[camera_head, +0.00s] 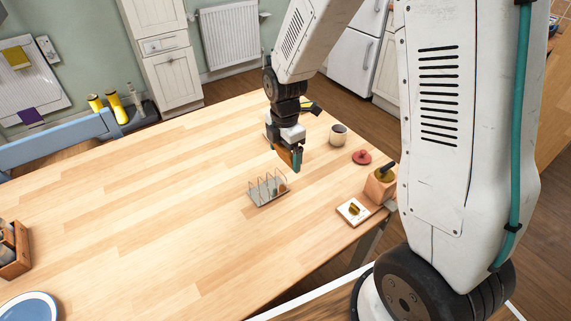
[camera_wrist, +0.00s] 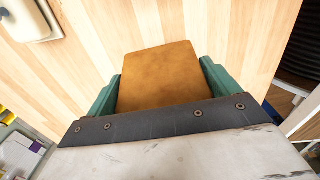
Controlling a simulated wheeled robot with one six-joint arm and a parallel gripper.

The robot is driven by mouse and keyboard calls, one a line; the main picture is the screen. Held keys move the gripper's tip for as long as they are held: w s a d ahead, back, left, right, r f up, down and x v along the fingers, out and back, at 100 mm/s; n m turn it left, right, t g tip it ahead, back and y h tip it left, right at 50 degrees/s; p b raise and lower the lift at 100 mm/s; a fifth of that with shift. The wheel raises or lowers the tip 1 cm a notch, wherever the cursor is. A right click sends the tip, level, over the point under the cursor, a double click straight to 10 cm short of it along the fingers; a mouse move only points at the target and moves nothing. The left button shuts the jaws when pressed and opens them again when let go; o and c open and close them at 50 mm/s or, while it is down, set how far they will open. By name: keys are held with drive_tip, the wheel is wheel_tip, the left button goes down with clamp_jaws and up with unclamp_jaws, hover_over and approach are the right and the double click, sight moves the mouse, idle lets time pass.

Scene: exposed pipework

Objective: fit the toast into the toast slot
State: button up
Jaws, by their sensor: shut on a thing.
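My gripper (camera_head: 297,158) is shut on a brown slice of toast (camera_wrist: 160,75), held between its two green fingers. In the head view the toast (camera_head: 285,153) shows at the left side of the fingers, above the table. The wire toast rack (camera_head: 267,190) stands on the table, a little left of and nearer than my gripper. Its upright wire dividers form several slots, which look empty of toast. The toast is apart from the rack. The rack does not show clearly in the wrist view.
A wooden box (camera_head: 14,255) and a blue plate (camera_head: 28,308) are at far left. The table's middle left is clear.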

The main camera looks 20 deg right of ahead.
sight(276, 145)
wheel_tip(276, 145, up, 2)
drive_tip(key=shift+r, duration=0.2)
drive_tip(key=shift+d+r+y, duration=0.2)
drive_tip(key=shift+d+y, duration=0.15)
drive_tip(key=shift+y, duration=0.05)
drive_tip(key=shift+d+m+y, duration=0.25)
drive_tip(key=shift+m+y, duration=0.05)
drive_tip(key=shift+m, duration=0.2)
drive_tip(key=a, duration=0.1)
drive_tip(key=a+y, duration=0.2)
drive_tip(key=shift+s+a+r+n+g, duration=0.3)
drive_tip(key=shift+a+r+n+g, duration=0.1)
drive_tip(key=shift+y, duration=0.3)
wheel_tip(276, 145, down, 10)
drive_tip(key=shift+r, duration=0.2)
drive_tip(key=shift+f, duration=0.15)
drive_tip(key=o, duration=0.4)
drive_tip(key=shift+o, duration=0.2)
